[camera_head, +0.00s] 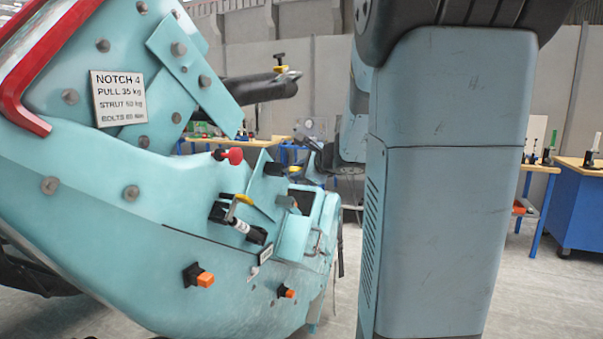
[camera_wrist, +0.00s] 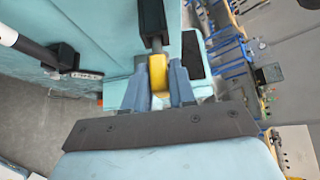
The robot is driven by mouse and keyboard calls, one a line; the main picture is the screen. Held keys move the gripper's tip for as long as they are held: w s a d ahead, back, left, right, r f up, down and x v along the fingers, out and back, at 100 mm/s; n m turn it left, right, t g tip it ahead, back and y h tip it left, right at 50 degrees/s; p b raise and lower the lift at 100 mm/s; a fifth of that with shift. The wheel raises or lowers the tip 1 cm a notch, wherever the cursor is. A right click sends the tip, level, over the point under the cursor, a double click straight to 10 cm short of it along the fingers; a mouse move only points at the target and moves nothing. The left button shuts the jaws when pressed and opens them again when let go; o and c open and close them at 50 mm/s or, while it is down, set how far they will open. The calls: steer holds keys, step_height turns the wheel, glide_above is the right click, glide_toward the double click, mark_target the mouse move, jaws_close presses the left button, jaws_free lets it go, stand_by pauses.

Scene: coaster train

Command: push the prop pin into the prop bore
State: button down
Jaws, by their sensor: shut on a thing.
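My gripper (camera_wrist: 158,88) is shut on a yellow piece, which I take to be the grip of the prop pin (camera_wrist: 158,70). Its grey-blue fingers stand on both sides of the yellow. A black block (camera_wrist: 153,18) with a dark grey neck lies directly beyond the yellow, in line with it. I cannot tell whether the block is part of the pin or houses the prop bore. In the head view, the yellow (camera_head: 293,169) shows small beside a black piece (camera_head: 274,169) on the teal car, with my gripper at its right. No bore opening is clearly visible.
The teal car body (camera_head: 110,240) fills the left. It carries a red knob (camera_head: 235,156), a yellow-handled lever (camera_head: 240,200), orange knobs (camera_head: 205,279) and a sign (camera_head: 119,97). A black strut (camera_head: 262,89) juts out above. A blue workbench (camera_head: 575,210) stands at right.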

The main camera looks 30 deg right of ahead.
steer(key=shift+w+a, duration=0.45)
steer(key=shift+w, duration=0.1)
steer(key=c, duration=0.8)
jaws_free()
steer(key=shift+c, duration=0.2)
steer(key=v, duration=1.3)
steer(key=shift+s, duration=0.35)
steer(key=shift+r, duration=0.1)
steer(key=s+a+f+n+g+y, duration=0.1)
steer(key=s+a+f+n+g, duration=0.15)
steer(key=a+n, duration=0.4)
steer(key=s+a+f+n+g, duration=0.25)
steer(key=s+a+n, duration=0.2)
steer(key=a, duration=0.25)
steer(key=s+a+f+n+g+h, duration=0.2)
steer(key=s+f+n, duration=0.3)
steer(key=s+n, duration=0.5)
steer(key=shift+s+a+n+g+h, duration=0.25)
steer(key=shift+a+n+h, duration=0.35)
steer(key=shift+n, duration=0.6)
